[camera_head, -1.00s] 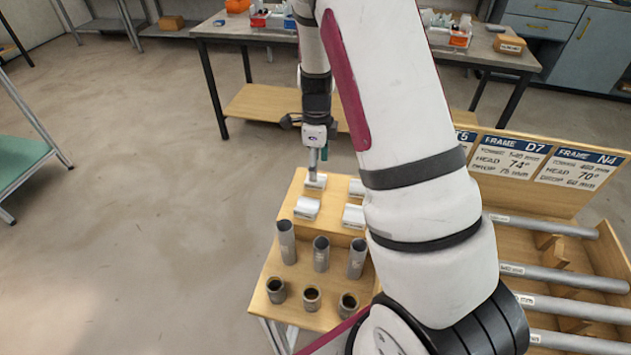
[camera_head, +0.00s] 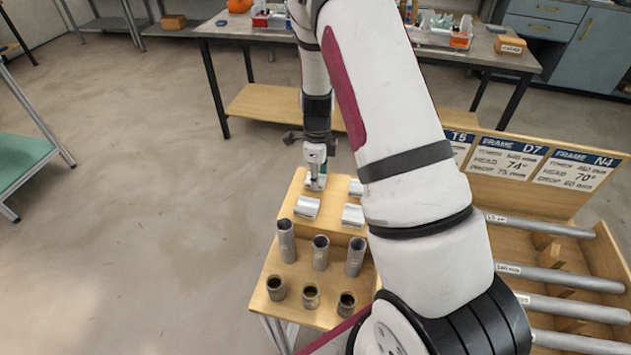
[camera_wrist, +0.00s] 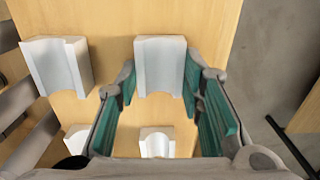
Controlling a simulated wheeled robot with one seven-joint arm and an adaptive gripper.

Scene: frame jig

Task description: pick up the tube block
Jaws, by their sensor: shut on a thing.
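The tube block (camera_wrist: 159,66) is a white block with a rounded groove along its top. In the wrist view it sits at the top centre, between the green pads of my gripper (camera_wrist: 158,84). My gripper is shut on it, one pad at each side. In the head view my gripper (camera_head: 315,176) is down at the far left corner of the wooden stand (camera_head: 290,238), and mostly hides this block. The block appears to be at the stand's surface; I cannot tell whether it is lifted.
Other white grooved blocks stand close by, one at near left (camera_head: 307,207), one at near right (camera_head: 353,215) and one at far right (camera_head: 356,187). Upright grey tubes (camera_head: 320,252) and short dark-mouthed cups (camera_head: 311,295) stand nearer. A rack of long tubes (camera_head: 550,277) is at right.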

